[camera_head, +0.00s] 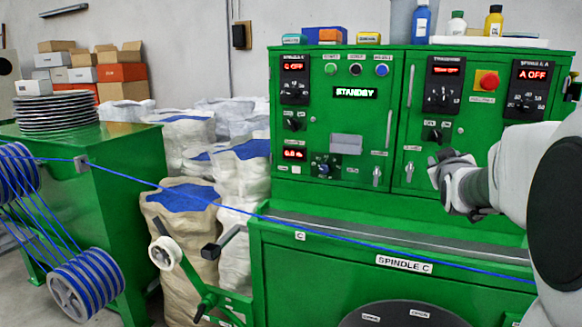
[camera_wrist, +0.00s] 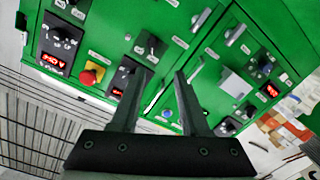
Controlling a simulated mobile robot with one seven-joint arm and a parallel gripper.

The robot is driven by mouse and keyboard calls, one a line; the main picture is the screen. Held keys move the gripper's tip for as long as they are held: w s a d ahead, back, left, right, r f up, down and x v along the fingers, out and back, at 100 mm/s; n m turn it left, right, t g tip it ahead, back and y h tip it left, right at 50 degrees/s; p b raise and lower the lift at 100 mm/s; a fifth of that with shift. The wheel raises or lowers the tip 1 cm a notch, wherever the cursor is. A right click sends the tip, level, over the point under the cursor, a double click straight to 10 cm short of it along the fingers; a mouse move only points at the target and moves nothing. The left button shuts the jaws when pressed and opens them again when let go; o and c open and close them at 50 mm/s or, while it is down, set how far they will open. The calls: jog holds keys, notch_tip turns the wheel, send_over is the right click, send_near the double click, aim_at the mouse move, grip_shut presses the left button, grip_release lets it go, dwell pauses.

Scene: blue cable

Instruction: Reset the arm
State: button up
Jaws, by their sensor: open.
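My gripper (camera_head: 440,168) is at the right in the head view, in front of the green control cabinet (camera_head: 419,80), at the height of its lower switches. In the wrist view my gripper (camera_wrist: 162,82) has its two fingers apart with nothing between them. The cabinet face is beyond the fingers, tilted in that view. A blue cable (camera_head: 200,195) runs from the spools at the left, past the front of the machine, to the lower right. My arm hides part of the cabinet's right side.
The cabinet carries a STANDBY display (camera_head: 355,92), a red button on yellow (camera_head: 487,80) and several knobs. Bottles (camera_head: 494,22) stand on top. Cable spools (camera_head: 88,285) are at the left. A lever with a white roller (camera_head: 165,253) juts out, near filled sacks (camera_head: 185,240).

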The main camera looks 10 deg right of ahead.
jog(key=s+a+f+g+y+p, duration=0.3)
jog(key=s+a+g+p, duration=0.1)
jog(key=s+a, duration=0.8)
jog(key=s+a+f+g+y+p, duration=0.3)
jog(key=s+a+g, duration=0.3)
jog(key=s+a, duration=0.7)
jog(key=s+y+p, duration=0.1)
jog(key=s, duration=0.4)
jog(key=shift+s+a+f+m, duration=0.2)
jog(key=shift+s+f+m, duration=0.1)
jog(key=shift+s+f, duration=0.05)
